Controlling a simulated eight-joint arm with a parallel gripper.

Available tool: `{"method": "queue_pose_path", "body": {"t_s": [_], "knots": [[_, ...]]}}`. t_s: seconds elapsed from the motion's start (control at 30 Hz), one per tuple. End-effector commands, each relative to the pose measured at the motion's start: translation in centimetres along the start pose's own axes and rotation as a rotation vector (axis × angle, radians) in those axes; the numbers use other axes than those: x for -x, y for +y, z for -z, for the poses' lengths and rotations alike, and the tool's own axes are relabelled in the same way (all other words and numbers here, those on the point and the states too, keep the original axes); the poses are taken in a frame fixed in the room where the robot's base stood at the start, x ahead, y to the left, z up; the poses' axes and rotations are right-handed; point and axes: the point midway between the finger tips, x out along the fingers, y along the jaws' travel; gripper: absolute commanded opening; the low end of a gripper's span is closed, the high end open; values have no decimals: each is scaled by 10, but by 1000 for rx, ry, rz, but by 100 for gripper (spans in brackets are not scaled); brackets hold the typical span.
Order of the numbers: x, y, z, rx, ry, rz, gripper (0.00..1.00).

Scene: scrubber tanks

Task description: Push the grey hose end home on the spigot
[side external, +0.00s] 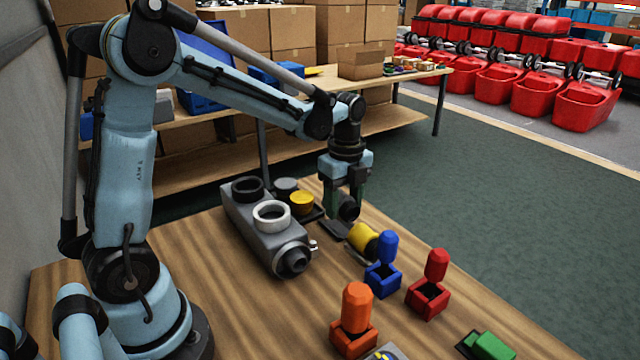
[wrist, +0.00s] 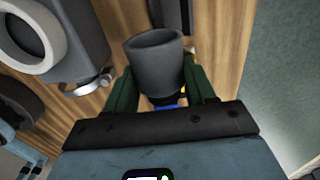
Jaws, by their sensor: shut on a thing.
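My gripper (side external: 347,204) is shut on the dark grey hose end (side external: 349,210), above the table to the right of the tank. In the wrist view the hose end (wrist: 155,62) sits between the green fingers of my gripper (wrist: 160,75), its open mouth showing. The grey tank (side external: 249,228) lies on the table with a black neck and a white-ringed neck on top. Its dark spigot (side external: 293,262) sticks out of the near end, with a small silver clamp (side external: 313,246) beside it. The hose end is apart from the spigot.
A yellow cylinder (side external: 364,238), a blue plug in its block (side external: 383,280), a red one (side external: 427,299) and an orange one (side external: 353,337) stand right and in front. A yellow cap (side external: 301,203) is behind the tank. Bare wood (side external: 240,320) lies in front.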

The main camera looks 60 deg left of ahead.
Motion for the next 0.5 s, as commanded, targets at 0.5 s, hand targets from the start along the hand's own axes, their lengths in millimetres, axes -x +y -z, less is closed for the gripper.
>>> {"method": "queue_pose_path", "body": {"t_s": [0.5], "knots": [[5,113,97,-1,-3,0,7]]}}
